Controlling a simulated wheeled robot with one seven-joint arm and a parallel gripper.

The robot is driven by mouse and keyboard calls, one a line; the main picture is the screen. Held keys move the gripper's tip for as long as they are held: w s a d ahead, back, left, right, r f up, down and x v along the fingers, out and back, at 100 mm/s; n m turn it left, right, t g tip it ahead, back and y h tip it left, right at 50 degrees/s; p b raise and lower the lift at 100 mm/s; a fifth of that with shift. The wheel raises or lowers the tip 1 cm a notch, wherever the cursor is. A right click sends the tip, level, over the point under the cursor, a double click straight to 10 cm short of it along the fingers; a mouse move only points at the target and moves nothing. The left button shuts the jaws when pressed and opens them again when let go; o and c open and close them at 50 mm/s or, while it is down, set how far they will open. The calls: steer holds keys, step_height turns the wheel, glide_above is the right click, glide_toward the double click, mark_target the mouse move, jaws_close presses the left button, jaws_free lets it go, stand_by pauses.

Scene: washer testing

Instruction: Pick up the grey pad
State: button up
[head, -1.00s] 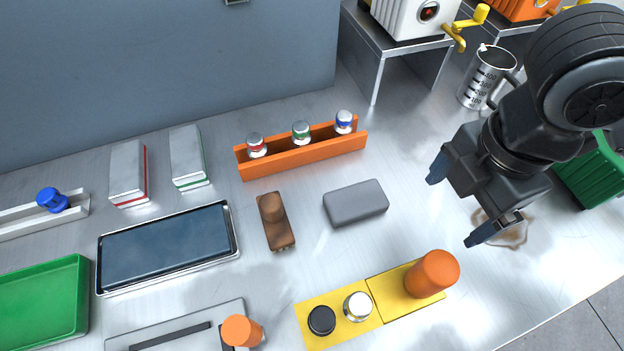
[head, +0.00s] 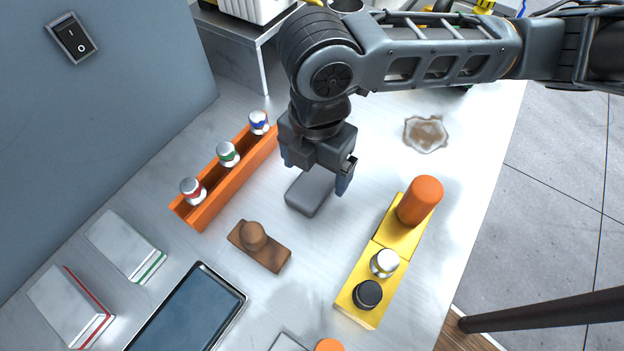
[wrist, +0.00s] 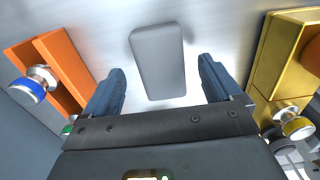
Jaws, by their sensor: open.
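The grey pad (head: 309,194) is a rounded block lying flat on the metal table. My gripper (head: 314,172) is open and stands over the pad in the head view, hiding part of its far end. In the wrist view the pad (wrist: 157,60) lies ahead of and between the two blue fingers of my gripper (wrist: 160,88). There is a gap on each side, and neither finger is seen touching it.
An orange rack (head: 213,194) with several capped bottles stands left of the pad. A yellow block (head: 361,300) with black and silver knobs and an orange cylinder (head: 420,201) stand to the right. A brown wooden brush (head: 259,247) lies close by. A brown stain (head: 426,134) marks the table.

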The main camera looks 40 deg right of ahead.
steer(key=shift+f, duration=0.95)
steer(key=shift+d, duration=0.1)
steer(key=c, duration=1.1)
steer(key=shift+r, duration=0.55)
steer(key=r, duration=0.3)
steer(key=shift+s+d+r, duration=0.1)
steer(key=shift+d, duration=0.1)
steer(key=s+d+r, duration=0.2)
steer(key=d, duration=0.1)
steer(key=s+d+r+b, duration=0.1)
steer(key=d+r, duration=0.1)
steer(key=d, duration=0.1)
steer(key=s+d+r+b, duration=0.1)
steer(key=s+d+r, duration=0.1)
steer(key=d, duration=0.1)
steer(key=shift+s+d+r, duration=0.3)
steer(key=shift+d+r, duration=0.05)
steer(key=shift+d, duration=0.05)
